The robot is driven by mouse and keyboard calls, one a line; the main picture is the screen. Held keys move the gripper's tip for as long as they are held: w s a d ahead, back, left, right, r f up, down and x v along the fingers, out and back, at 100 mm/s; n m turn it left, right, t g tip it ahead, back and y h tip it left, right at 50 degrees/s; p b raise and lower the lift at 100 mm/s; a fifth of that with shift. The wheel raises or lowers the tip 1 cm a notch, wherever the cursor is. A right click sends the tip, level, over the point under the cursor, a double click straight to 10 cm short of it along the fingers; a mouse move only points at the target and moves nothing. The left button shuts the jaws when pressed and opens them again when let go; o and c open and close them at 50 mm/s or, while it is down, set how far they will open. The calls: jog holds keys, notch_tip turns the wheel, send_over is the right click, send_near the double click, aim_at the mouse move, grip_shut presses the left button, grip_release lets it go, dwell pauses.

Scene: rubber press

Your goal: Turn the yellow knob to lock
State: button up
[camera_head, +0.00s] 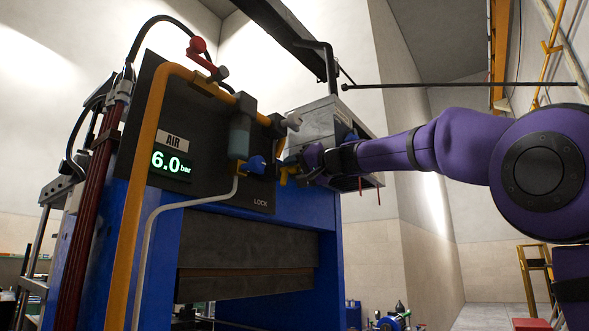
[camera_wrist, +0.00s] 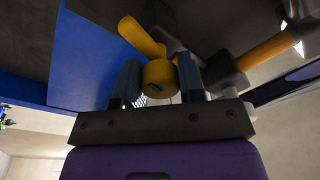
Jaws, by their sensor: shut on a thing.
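The yellow knob (camera_wrist: 157,73) has a round hub and a lever-like arm that points up and left in the wrist view. In the head view a small part of the yellow knob (camera_head: 283,179) shows just below my gripper's tip. My gripper (camera_head: 289,167) reaches in from the right to the dark panel. In the wrist view my gripper (camera_wrist: 159,80) has a finger on each side of the hub and is shut on it. The word LOCK (camera_head: 260,202) is printed on the panel below the knob. My fingers hide part of the knob in the head view.
The dark panel (camera_head: 215,185) carries an AIR display (camera_head: 171,162) reading 6.0 bar, a yellow pipe (camera_head: 140,180), a red valve handle (camera_head: 198,48) and a blue fitting (camera_head: 257,164). A grey box (camera_head: 318,122) stands close behind my gripper. The blue press frame (camera_head: 328,245) is below.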

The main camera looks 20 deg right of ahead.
jog(key=shift+f+n, duration=0.15)
jog(key=shift+n, duration=1.15)
jog(key=o, duration=0.9)
jog(key=shift+s+d, duration=0.15)
jog(key=shift+s, duration=0.1)
jog(key=v, duration=1)
jog(key=shift+d, duration=0.15)
